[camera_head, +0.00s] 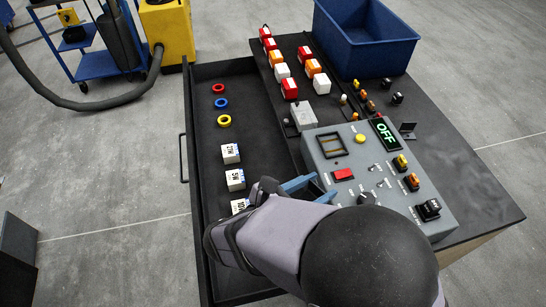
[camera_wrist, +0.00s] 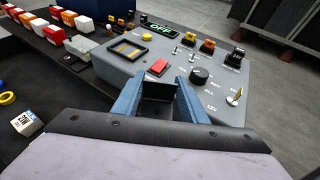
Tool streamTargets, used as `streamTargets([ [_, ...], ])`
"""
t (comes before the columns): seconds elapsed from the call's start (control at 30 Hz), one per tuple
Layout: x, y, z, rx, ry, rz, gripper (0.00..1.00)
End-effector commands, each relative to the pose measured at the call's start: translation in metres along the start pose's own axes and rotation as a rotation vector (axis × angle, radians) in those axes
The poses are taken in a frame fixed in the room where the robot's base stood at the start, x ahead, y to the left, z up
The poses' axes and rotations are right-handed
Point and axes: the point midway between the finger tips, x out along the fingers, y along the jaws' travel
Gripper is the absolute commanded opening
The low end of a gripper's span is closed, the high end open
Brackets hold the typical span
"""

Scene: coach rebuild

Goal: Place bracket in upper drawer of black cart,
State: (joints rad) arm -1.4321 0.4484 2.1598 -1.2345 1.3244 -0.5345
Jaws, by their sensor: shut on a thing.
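My gripper (camera_head: 322,188) is over the left edge of the grey control panel, beside the open drawer, with its blue fingers pointing right. In the wrist view the blue fingers (camera_wrist: 160,100) are shut on a dark bracket (camera_wrist: 158,91) between them. The bracket is mostly hidden in the head view. The black cart's upper drawer (camera_head: 207,145) is pulled open on the left. It holds red, blue and yellow rings (camera_head: 224,121) and several white boxes (camera_head: 235,180) in a column. My arm covers the drawer's near part.
The grey control panel (camera_head: 330,175) with an OFF display (camera_head: 384,132) sits on the cart top. A dark angled piece (camera_head: 407,129) stands beside it. Several coloured blocks and a blue bin (camera_head: 365,45) are behind. Bare drawer floor shows left of the rings.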

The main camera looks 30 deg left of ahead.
Motion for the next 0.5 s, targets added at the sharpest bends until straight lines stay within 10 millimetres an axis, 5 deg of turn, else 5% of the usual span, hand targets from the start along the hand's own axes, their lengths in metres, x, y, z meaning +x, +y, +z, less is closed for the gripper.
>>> streamTargets([
  [0.2, -0.019, 0.068, -0.079, -0.147, -0.009, 0.34, 0.14],
  [0.5, -0.042, 0.106, -0.152, -0.251, 0.005, 0.591, 0.14],
])
